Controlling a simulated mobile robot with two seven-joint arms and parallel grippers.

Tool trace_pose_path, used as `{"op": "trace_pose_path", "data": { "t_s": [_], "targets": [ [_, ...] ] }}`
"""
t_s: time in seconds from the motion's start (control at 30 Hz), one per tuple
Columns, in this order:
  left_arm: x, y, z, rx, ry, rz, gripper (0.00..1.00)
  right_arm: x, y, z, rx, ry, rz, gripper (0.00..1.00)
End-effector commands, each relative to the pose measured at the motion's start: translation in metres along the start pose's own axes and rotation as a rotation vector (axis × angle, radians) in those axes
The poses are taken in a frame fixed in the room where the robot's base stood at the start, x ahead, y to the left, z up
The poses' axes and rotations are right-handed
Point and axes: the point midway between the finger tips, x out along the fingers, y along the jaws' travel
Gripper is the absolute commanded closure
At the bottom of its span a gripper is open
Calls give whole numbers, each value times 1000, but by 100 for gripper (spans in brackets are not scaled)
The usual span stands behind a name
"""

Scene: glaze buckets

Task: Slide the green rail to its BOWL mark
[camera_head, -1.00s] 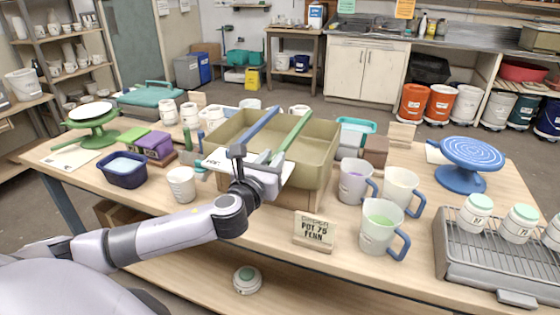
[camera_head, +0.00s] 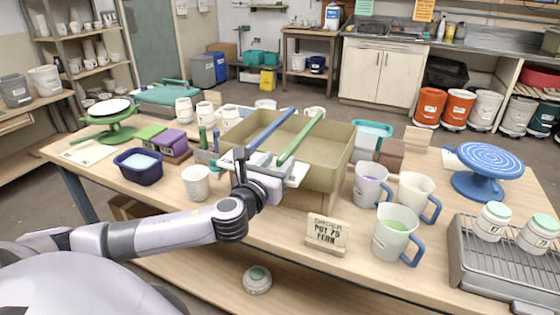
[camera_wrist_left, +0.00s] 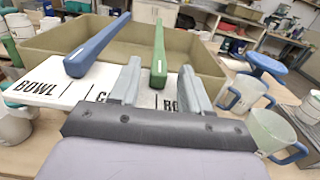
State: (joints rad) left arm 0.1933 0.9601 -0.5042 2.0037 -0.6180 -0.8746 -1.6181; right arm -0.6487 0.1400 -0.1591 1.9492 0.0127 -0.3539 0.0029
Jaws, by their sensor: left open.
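The green rail (camera_head: 301,138) and the blue rail (camera_head: 266,130) lie across the tan basin (camera_head: 343,158). A white board (camera_wrist_left: 60,88) with printed marks runs along its near side. In the left wrist view the BOWL mark (camera_wrist_left: 42,89) is at the far left, near the blue rail's near end. A mark starting with C is partly hidden by a finger, and one starting with RO shows at the right. My left gripper (camera_wrist_left: 160,82) is open, its fingers either side of the green rail's near end (camera_wrist_left: 158,72); contact cannot be told. My right gripper is not in view.
Mugs (camera_head: 371,185) stand right of the basin beside a sign (camera_head: 326,232). A white cup (camera_head: 196,183) and a dark blue tub (camera_head: 139,166) stand to the left. A blue turntable (camera_head: 487,170) and a wire rack (camera_head: 500,262) are farther right.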

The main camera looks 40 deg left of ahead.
Motion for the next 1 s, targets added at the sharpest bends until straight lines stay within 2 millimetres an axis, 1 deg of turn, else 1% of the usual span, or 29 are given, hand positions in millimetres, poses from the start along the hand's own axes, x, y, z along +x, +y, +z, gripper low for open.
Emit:
{"op": "trace_pose_path", "data": {
  "t_s": [0.03,0.2,0.4,0.53,1.0],
  "targets": [
    [-8,0,-2,3,2,-2,53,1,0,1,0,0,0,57],
    [-32,0,-2,2,3,-2,53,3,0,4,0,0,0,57],
    [-50,0,-1,2,1,-1,53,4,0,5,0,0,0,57],
    [-54,0,-1,0,2,-1,53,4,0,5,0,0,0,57],
    [-53,0,0,0,1,0,53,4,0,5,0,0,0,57]
  ]
}}
